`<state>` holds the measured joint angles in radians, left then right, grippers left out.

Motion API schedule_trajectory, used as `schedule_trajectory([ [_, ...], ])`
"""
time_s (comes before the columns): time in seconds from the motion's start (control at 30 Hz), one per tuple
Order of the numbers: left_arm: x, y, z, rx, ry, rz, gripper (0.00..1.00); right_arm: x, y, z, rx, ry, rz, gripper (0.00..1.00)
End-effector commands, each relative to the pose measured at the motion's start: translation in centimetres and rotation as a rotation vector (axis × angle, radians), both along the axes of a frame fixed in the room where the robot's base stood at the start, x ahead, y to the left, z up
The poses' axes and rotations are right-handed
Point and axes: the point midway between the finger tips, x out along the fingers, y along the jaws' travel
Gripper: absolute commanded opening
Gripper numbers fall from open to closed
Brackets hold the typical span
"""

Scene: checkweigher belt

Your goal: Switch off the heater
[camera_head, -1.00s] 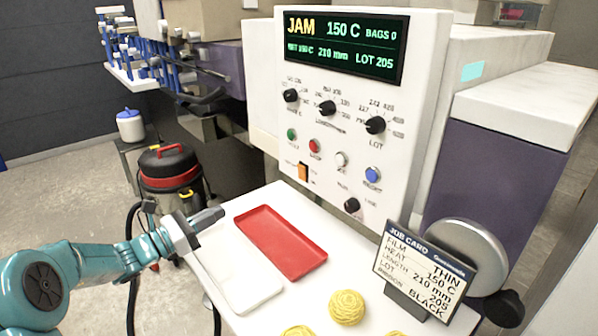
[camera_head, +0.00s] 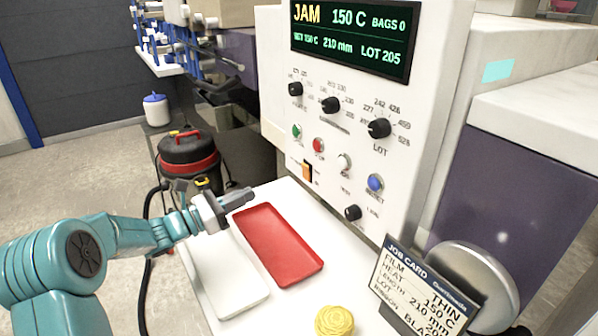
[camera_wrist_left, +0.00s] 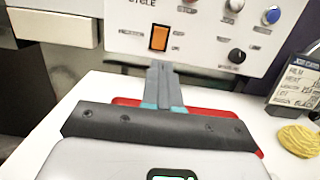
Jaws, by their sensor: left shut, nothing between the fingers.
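The white control panel (camera_head: 335,120) stands behind the table and carries knobs, round buttons and an orange rocker switch (camera_head: 307,171). Its display (camera_head: 352,36) reads JAM, 150 C, BAGS 0, 210 mm, LOT 205. The orange switch also shows in the left wrist view (camera_wrist_left: 159,38), just beyond the fingertips; its small labels are not readable. My left gripper (camera_head: 247,193) is shut and empty, above the table in front of the panel and left of the switch in the head view. It appears apart from the switch. My right gripper is not in view.
A red tray (camera_head: 278,246) and a white tray (camera_head: 226,272) lie on the white table (camera_head: 348,284). A yellow coiled item (camera_head: 334,321) sits at the front. A job card (camera_head: 425,290) stands at right. A vacuum cleaner (camera_head: 187,157) stands on the floor at left.

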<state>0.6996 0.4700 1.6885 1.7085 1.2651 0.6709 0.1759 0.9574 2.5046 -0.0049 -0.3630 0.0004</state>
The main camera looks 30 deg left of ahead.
Motion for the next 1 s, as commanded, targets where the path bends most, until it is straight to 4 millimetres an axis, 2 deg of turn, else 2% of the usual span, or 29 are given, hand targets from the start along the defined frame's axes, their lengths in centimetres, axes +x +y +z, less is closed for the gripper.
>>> schedule_trajectory([
  [0.47, -0.1, 0.0, 0.1, 0.000, 0.000, -0.001, 0.00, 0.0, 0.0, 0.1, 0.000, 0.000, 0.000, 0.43],
  [0.63, 1.9, -1.2, 0.5, 0.000, 0.000, -0.004, 0.00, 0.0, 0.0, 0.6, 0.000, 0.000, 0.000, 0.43],
  [1.0, 8.9, -5.4, 1.5, -0.001, 0.000, -0.003, 0.00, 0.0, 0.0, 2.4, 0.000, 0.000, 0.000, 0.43],
])
